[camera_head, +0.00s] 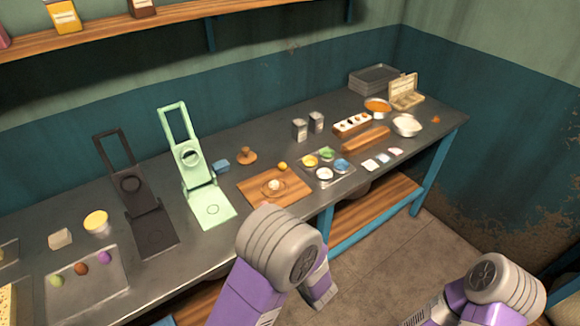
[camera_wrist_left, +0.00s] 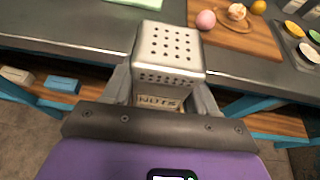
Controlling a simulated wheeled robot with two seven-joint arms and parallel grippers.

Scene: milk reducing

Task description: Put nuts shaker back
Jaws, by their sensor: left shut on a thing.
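The nuts shaker (camera_wrist_left: 168,55) is a silver metal box with a perforated top and a "NUTS" label, seen in the left wrist view. My left gripper (camera_wrist_left: 162,88) is shut on it, one finger on each side. It is held near the front edge of the table, with the wooden board beyond to the right. Two similar metal shakers, one (camera_head: 299,130) left of the other (camera_head: 316,122), stand upright towards the back of the table. My right gripper is out of view.
The dark table (camera_head: 235,160) holds a cutting board (camera_head: 258,196), a tray of coloured bowls (camera_head: 327,168), a green stand (camera_head: 190,165), a black stand (camera_head: 130,190) and a spice rack (camera_head: 352,125). Free table surface shows around the two standing shakers.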

